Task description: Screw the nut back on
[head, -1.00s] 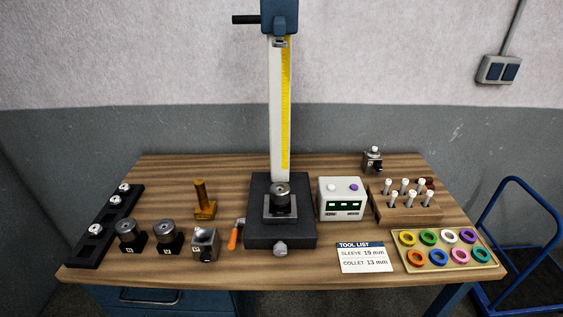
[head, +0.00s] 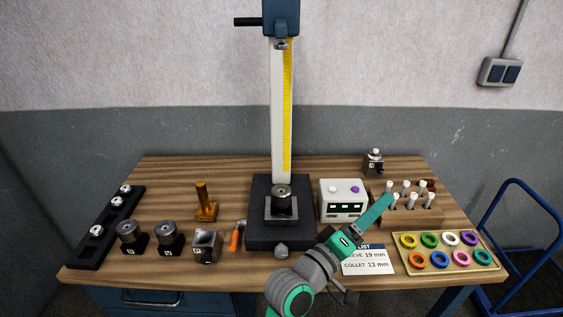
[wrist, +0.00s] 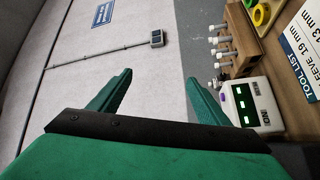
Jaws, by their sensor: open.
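Several small silver, nut-like pieces sit on the black rack (head: 107,222) at the left; one is the near piece (head: 97,230). I cannot tell which nut is meant. A dark round holder with a metal top (head: 281,192) stands in the setting stand (head: 265,235) at the table's middle. A grey block with an open bore (head: 205,245) stands left of the stand. My gripper (wrist: 155,90) is open and empty in the wrist view, facing the wall. In the head view it reaches over the table's right part, in front of the white display box.
A white display box (head: 343,187), a wooden rack of white-topped pins (head: 413,217) and a tray of coloured rings (head: 404,261) stand at the right. An orange-handled tool (head: 234,240) lies beside the stand. The tool list card (head: 367,268) is partly covered by my arm.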

